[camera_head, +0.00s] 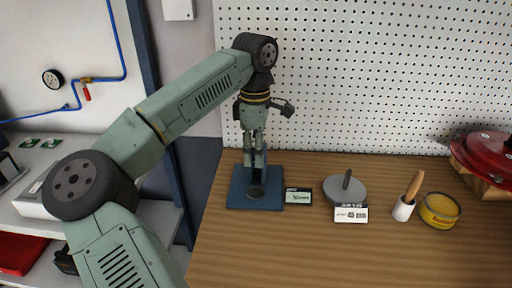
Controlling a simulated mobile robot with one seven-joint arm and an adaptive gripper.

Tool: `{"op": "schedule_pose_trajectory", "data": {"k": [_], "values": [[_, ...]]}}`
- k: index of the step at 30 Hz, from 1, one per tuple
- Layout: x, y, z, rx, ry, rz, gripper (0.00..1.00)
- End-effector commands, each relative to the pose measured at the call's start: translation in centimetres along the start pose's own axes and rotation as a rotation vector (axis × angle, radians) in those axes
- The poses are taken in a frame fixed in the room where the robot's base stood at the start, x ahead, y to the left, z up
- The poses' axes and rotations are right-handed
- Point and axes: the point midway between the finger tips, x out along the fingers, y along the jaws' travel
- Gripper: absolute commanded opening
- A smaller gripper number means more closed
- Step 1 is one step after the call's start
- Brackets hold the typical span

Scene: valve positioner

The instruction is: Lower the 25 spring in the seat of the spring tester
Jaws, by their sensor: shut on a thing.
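The spring tester (240,200) is a blue stand with a flat square base at the left end of the wooden bench. A dark round seat (256,191) shows on its base. My gripper (255,161) points down above the seat, in front of the tester's blue upright, with a visible gap below the fingertips. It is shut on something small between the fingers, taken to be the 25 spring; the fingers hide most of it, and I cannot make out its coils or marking. A small dark sign (298,196) stands just right of the base.
A grey disc (340,194) with an upright pin and a label (351,214) sits to the right. Beyond are a wooden-handled tool (408,195), a yellow tin (440,212) and a red object (485,155). A pegboard (360,75) stands behind. The front bench is clear.

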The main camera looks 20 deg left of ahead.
Motion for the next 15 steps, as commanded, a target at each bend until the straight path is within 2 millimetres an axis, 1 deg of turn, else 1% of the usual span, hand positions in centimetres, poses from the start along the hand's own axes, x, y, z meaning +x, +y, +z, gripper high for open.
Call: {"op": "schedule_pose_trajectory", "data": {"k": [8, 15], "values": [[1.4, 0.0, 0.1, 0.002, 0.000, 0.000, 0.00], [3.1, -0.1, 0.1, 0.003, 0.000, 0.000, 0.00]]}}
